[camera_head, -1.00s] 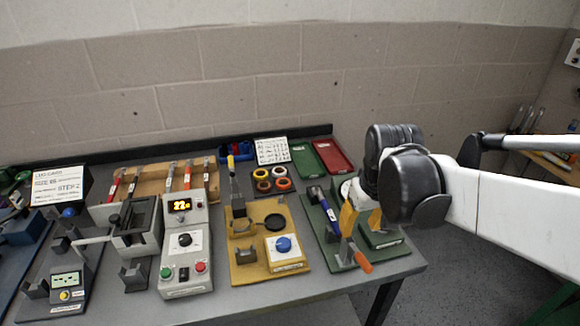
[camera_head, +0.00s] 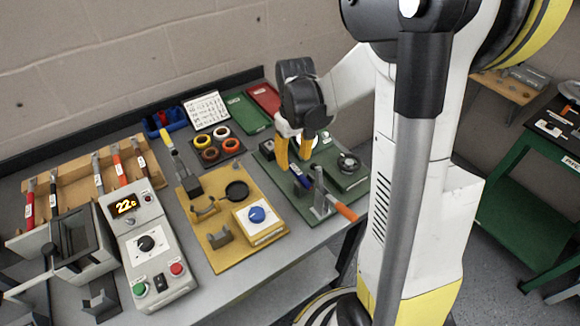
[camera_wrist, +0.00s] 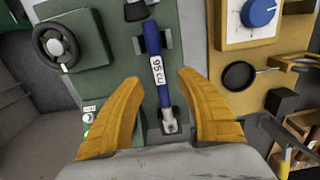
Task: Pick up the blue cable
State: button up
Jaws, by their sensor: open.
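The blue cable (camera_wrist: 152,38) lies on the green board, running lengthwise in the wrist view. It has a white label reading "95 CU" and a metal lug (camera_wrist: 170,124) at its near end. In the head view it shows as a short blue piece (camera_head: 298,174) just below the fingers. My gripper (camera_head: 294,154) points down over the green board, with its yellow fingers apart. In the wrist view my gripper (camera_wrist: 160,82) has one finger on each side of the cable. Visible gaps separate the fingers from it. I cannot tell the exact height.
Red and green trays (camera_head: 263,98) lie behind. Free floor shows at right.

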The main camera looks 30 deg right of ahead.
aim_at(294, 167)
jog(key=f, duration=0.2)
jog(key=f+b, duration=0.1)
jog(key=f, duration=0.1)
jog(key=shift+w+d+f, duration=0.1)
jog(key=shift+w+f, duration=0.05)
jog(key=shift+w, duration=0.05)
grip_shut()
